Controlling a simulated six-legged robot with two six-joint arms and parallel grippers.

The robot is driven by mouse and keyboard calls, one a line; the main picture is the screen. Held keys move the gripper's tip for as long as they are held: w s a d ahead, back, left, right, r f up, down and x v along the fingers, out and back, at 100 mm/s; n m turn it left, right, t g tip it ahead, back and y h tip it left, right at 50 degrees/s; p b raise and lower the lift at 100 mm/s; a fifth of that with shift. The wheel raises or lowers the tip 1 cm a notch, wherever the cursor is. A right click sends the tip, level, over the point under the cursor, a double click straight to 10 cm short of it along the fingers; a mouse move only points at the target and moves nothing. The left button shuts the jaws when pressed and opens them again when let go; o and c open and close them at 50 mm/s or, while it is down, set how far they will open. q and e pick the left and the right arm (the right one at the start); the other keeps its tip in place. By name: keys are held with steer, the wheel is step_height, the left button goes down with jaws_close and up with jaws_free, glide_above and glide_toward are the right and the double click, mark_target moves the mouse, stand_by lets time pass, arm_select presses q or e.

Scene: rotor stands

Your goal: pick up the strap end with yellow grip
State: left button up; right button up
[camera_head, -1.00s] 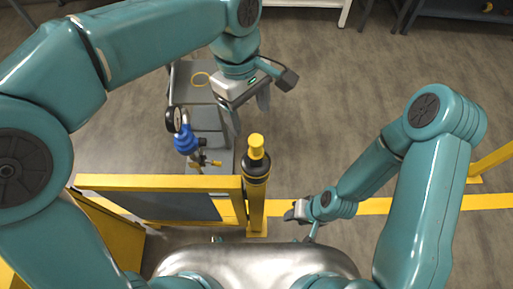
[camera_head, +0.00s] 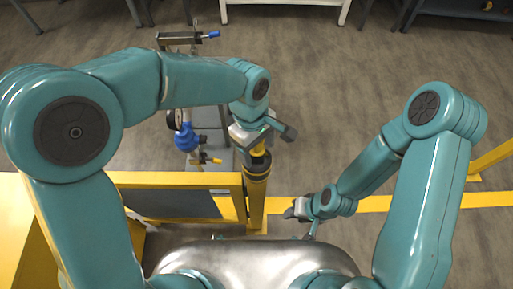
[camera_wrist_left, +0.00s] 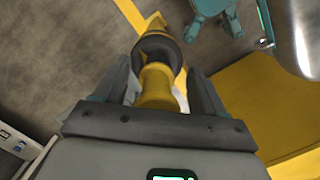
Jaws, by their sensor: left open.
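The yellow grip (camera_wrist_left: 157,90) of the strap end stands between the two dark fingers of my open left gripper (camera_wrist_left: 161,88) in the left wrist view. A gap shows on each side of it, wider on the right. In the head view my left gripper (camera_head: 250,138) is directly above the grip (camera_head: 258,150), and its fingers are mostly hidden. The grip sits on a black collar (camera_head: 257,172) at the top of a yellow post (camera_head: 256,205). My right gripper (camera_head: 298,208) is low, to the right of the post, with nothing visible in it; its jaws are too small to read.
A yellow-framed panel (camera_head: 175,180) joins the post on its left. A yellow line (camera_head: 390,204) crosses the floor. The floor right of the post is clear.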

arm_select(q)
steer(key=shift+w+d+f, duration=0.1)
steer(key=shift+w, duration=0.15)
steer(key=c, duration=0.9)
steer(key=shift+s, duration=0.15)
steer(key=shift+c, duration=0.9)
